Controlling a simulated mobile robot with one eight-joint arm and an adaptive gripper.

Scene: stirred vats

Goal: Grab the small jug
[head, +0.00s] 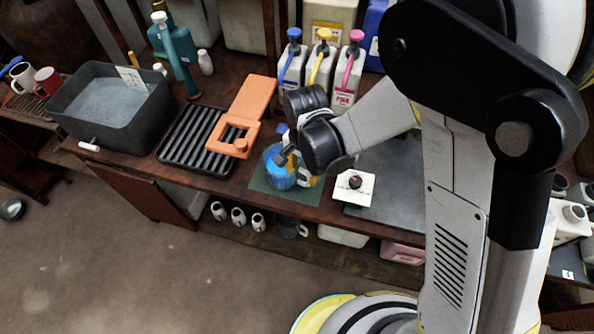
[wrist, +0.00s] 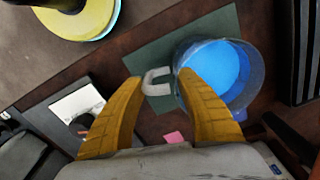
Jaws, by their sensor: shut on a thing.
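The small jug (head: 276,174) holds blue liquid and stands on a dark green mat (head: 256,190) near the bench's front edge. The jug (wrist: 245,85) also shows in the wrist view, clear-walled, with its pale handle (wrist: 157,82) towards my fingers. My gripper (wrist: 160,79) has its two yellow fingers on either side of the handle, shut on it; the right finger covers part of the jug's wall. In the head view my gripper (head: 298,165) is beside the jug and partly hides it. The jug looks upright. Whether its base touches the mat is unclear.
Left of the jug are an orange board (head: 255,97), a black slatted rack (head: 183,152) and a grey basin (head: 70,110). Several capped bottles (head: 322,68) stand behind. A white card (head: 362,192) with a dark knob lies to the right.

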